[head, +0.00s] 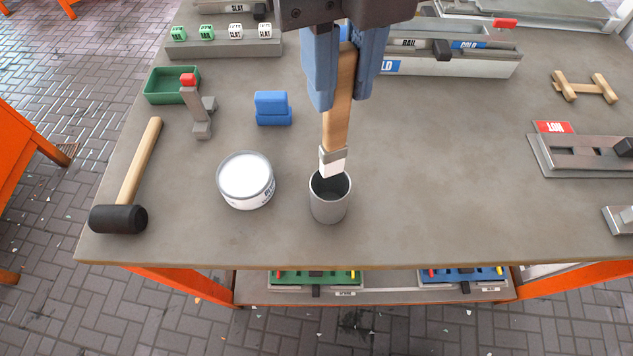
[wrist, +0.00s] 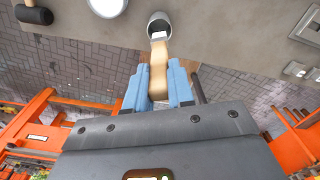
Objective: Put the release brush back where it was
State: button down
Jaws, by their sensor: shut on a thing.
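The release brush (head: 338,112) has a wooden handle, a metal band and white bristles. My gripper (head: 343,95) is shut on its handle, with the bristles pointing down. The brush tip is at the mouth of a grey cup (head: 330,207) near the table's front edge. I cannot tell whether the bristles are inside the rim or just above it. In the wrist view the brush handle (wrist: 158,75) lies between the blue fingers (wrist: 159,85), and the cup (wrist: 158,22) is beyond it.
A white-topped tin (head: 246,178) stands close left of the cup. Metal moulds (head: 585,155) lie at the right. The table (head: 440,190) right of the cup is clear.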

aim_at(334, 147)
notch_tip(334, 147, down, 10)
jog(key=shift+r, duration=0.2)
dwell(0.3)
jog(key=shift+f, duration=0.15)
jog(key=c, duration=1)
grip_release()
notch_tip(334, 147, up, 12)
jog(key=shift+r, duration=0.2)
